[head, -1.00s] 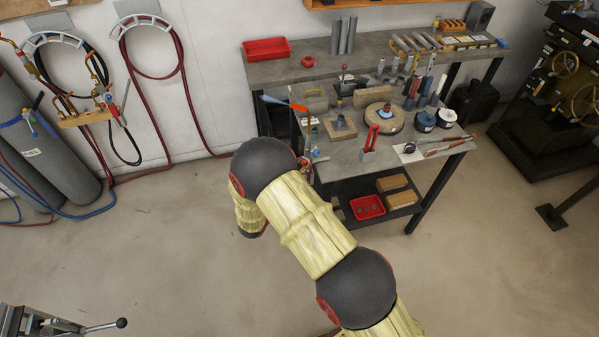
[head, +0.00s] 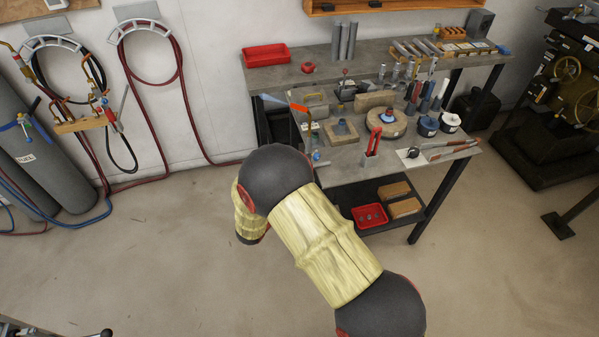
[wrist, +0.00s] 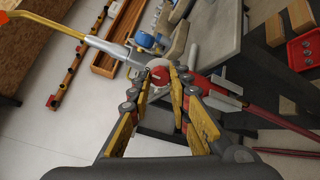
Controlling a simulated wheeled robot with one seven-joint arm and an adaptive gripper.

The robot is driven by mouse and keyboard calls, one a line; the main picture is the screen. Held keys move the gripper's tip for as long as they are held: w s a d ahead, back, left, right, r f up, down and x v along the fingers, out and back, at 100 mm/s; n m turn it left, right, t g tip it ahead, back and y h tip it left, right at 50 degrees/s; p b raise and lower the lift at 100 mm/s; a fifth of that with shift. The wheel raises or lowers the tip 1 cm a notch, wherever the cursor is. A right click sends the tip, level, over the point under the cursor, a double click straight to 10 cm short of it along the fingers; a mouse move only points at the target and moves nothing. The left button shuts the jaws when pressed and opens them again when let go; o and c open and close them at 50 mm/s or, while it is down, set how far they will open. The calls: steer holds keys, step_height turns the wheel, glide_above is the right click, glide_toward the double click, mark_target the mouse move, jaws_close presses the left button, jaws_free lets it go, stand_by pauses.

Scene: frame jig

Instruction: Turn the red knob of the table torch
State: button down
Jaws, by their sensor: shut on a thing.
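The table torch stands at the left edge of the workbench. In the head view its orange tip (head: 298,106) shows above the bench top. In the wrist view its grey barrel (wrist: 105,45) leads to a bent yellow tube (wrist: 55,25) at upper left. The red knob (wrist: 160,75) sits between the fingertips of my gripper (wrist: 161,77), which is shut on it. The yellow-padded fingers lie on both sides of the knob. More red parts show just right of it. My own arm hides the gripper in the head view.
The workbench (head: 345,160) holds a round wooden block (head: 395,125), a red upright tool (head: 372,142) and several small tools. A red tray (head: 370,214) sits on the lower shelf. Gas cylinders (head: 45,160) and hoses are at left. The floor in front is open.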

steer(key=c, duration=1.6)
jaws_free()
steer(key=shift+c, duration=0.2)
steer(key=shift+s, duration=0.1)
steer(key=v, duration=1.1)
steer(key=shift+s+a, duration=0.25)
steer(key=shift+s, duration=0.1)
steer(key=shift+f, duration=0.15)
